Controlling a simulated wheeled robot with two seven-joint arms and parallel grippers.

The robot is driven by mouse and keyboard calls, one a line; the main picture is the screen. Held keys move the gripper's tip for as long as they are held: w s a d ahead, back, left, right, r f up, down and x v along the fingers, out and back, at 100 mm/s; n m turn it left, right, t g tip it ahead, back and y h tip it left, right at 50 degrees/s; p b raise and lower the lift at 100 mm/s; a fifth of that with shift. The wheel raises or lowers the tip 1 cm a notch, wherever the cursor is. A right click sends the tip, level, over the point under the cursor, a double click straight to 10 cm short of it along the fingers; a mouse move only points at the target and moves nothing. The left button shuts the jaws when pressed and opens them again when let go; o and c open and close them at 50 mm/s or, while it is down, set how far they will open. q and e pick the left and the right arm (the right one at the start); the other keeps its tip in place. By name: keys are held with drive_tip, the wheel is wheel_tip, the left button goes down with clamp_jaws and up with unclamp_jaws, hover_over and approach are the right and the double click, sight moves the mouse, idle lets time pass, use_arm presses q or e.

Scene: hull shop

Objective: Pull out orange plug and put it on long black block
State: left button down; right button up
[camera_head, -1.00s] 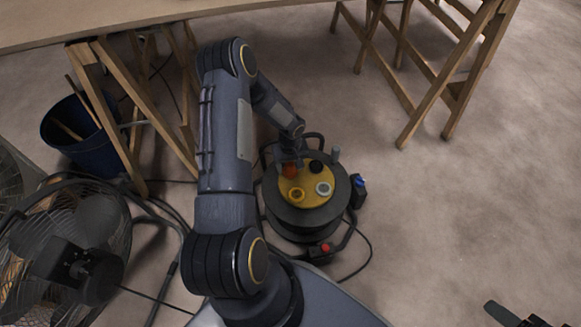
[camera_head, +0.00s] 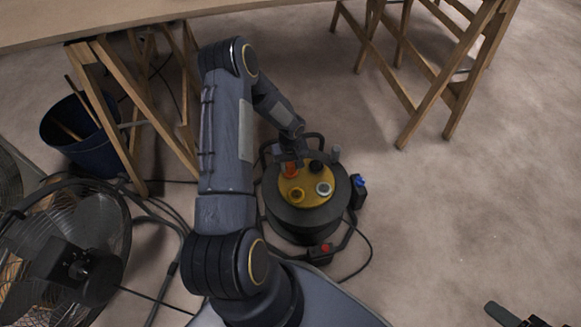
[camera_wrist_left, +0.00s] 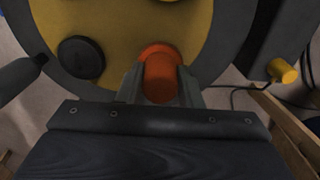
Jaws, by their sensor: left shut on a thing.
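The orange plug (camera_head: 291,170) is at the back left of the yellow top (camera_head: 308,198) of a black cable reel (camera_head: 283,213). In the left wrist view the orange plug (camera_wrist_left: 161,78) stands between the fingers of my left gripper (camera_wrist_left: 163,90), which is shut on it. Its far end meets or lies close to the yellow face; whether it is still seated I cannot tell. Two black blocks stand by the reel: one with a blue knob (camera_head: 359,192) at its right, one with a red knob (camera_head: 321,254) in front.
The yellow top also has a black cap (camera_head: 316,166), a yellow ring (camera_head: 297,195) and a grey one (camera_head: 323,189). A fan (camera_head: 80,250) and blue bucket (camera_head: 85,140) are at the left. A table (camera_head: 120,18) and wooden trestle (camera_head: 425,100) stand behind.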

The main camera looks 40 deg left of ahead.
sight(290, 163)
use_arm(q)
drive_tip(key=shift+r, duration=0.2)
drive_tip(key=shift+r+p, duration=1.9)
drive_tip(key=shift+r, duration=0.95)
drive_tip(key=shift+f, duration=0.1)
